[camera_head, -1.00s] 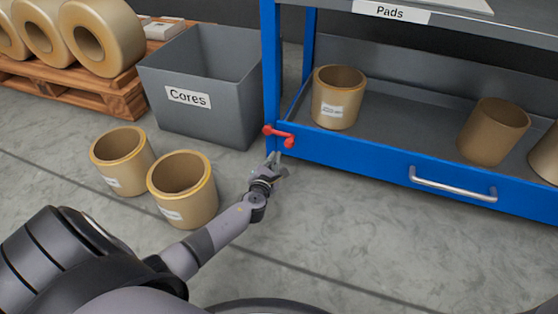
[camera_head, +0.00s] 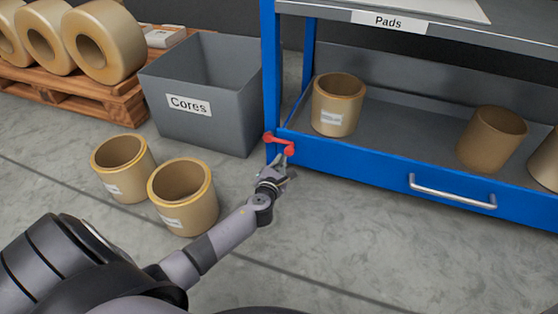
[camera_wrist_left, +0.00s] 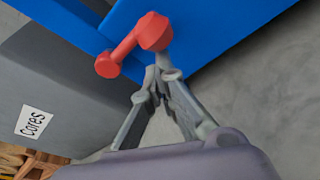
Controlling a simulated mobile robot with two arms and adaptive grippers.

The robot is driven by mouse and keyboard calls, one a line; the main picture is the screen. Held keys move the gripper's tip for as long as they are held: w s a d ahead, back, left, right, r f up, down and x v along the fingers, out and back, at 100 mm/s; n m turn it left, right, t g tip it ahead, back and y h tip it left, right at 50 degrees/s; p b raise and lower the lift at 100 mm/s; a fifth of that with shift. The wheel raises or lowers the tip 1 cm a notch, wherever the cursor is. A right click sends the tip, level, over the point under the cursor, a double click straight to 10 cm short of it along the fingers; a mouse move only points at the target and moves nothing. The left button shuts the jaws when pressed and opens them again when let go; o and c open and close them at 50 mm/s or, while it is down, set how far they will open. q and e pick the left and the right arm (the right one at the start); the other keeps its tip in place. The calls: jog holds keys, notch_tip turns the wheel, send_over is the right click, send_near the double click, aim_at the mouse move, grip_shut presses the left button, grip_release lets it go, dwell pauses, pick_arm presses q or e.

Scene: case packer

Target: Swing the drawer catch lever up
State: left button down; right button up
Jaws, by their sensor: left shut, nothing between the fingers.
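The red catch lever (camera_head: 279,144) sits at the left front corner of the blue drawer (camera_head: 350,167), beside the blue post. It reaches from a pivot near the post to a round knob at its right end, which is slightly lower. In the left wrist view the lever (camera_wrist_left: 131,44) lies just past my fingertips. My left gripper (camera_head: 279,165) is shut and empty, just below the knob. In the left wrist view its fingertips (camera_wrist_left: 157,75) meet close under the knob; I cannot tell whether they touch it. My right gripper is not in view.
A grey bin labelled Cores (camera_head: 205,130) stands left of the post. Two cardboard cores (camera_head: 185,195) stand on the floor left of my left arm. The drawer has a silver handle (camera_head: 452,195) and holds several cores. Floor before the drawer is clear.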

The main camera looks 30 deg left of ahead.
aim_at(287, 141)
pick_arm(q)
jog(key=shift+r+n+p, duration=0.35)
jog(key=shift+n+p, duration=0.05)
jog(key=shift+p, duration=0.1)
notch_tip(287, 141, up, 4)
jog(key=n+h+p, duration=0.1)
jog(key=n+p, duration=0.1)
jog(key=n+h+p, duration=0.1)
jog(key=n+p, duration=0.2)
jog(key=shift+d+r+n, duration=0.1)
jog(key=shift+d+n, duration=0.05)
jog(key=shift+n, duration=0.15)
jog(key=shift+s+a+r+n+t+h+p, duration=0.15)
jog(key=shift+a+r+n+t+h, duration=0.3)
jog(key=shift+n, duration=0.9)
jog(key=shift+s+a+r+n+t+h+p, duration=0.15)
jog(key=shift+a+r+n+h, duration=0.5)
jog(key=shift+n, duration=0.75)
jog(key=shift+s+a+r+n+t+h+p, duration=0.15)
jog(key=shift+a+r+n+t+h, duration=0.15)
jog(key=shift+a+r+n, duration=0.8)
jog(key=shift+d+f+n, duration=0.15)
jog(key=shift+d+n, duration=0.2)
jog(key=shift+d, duration=0.05)
